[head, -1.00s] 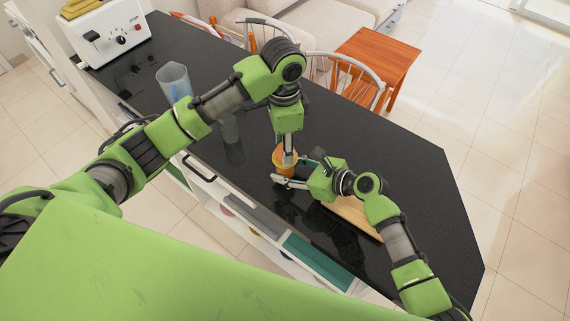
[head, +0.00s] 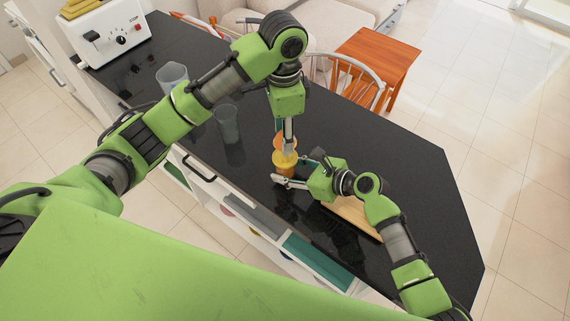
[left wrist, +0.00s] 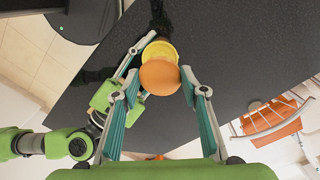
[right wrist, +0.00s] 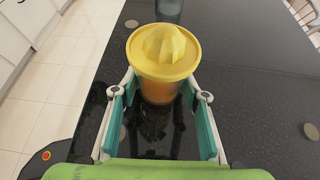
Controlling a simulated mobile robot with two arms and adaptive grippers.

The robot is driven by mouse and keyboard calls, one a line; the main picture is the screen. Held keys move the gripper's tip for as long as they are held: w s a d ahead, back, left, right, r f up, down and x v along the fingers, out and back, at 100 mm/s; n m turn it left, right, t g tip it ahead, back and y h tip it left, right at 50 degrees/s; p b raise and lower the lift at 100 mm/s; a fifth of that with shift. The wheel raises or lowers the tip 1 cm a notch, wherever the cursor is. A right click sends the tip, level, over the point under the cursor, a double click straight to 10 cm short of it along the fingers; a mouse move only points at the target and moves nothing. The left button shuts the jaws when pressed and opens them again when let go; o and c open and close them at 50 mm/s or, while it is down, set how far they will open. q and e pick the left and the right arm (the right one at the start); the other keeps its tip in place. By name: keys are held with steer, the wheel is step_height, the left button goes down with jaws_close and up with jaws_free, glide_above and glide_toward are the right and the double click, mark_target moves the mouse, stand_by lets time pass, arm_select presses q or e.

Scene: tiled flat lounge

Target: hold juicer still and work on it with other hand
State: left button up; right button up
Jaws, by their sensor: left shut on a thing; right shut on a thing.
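The juicer (head: 284,168) stands upright on the black counter, with a yellow ridged cone and rim on top. It fills the middle of the right wrist view (right wrist: 165,55), its cone bare and its cup orange-tinted. My right gripper (head: 290,181) is shut around the juicer's body, low beside the counter. My left gripper (head: 287,140) points down above the juicer, shut on an orange half (left wrist: 158,77). In the head view the orange shows just above the yellow rim, partly behind the fingers. From the left wrist it covers part of the juicer.
A wooden board (head: 350,213) lies beside my right arm. A bluish pitcher (head: 172,78) and a clear glass (head: 229,124) stand to the left. A white toaster (head: 110,38) is at the far left. Chairs line the back edge. The counter's right end is clear.

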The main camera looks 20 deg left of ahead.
steer(key=o, duration=1.2)
steer(key=v, duration=1.2)
steer(key=shift+f, duration=0.1)
steer(key=shift+d, duration=0.1)
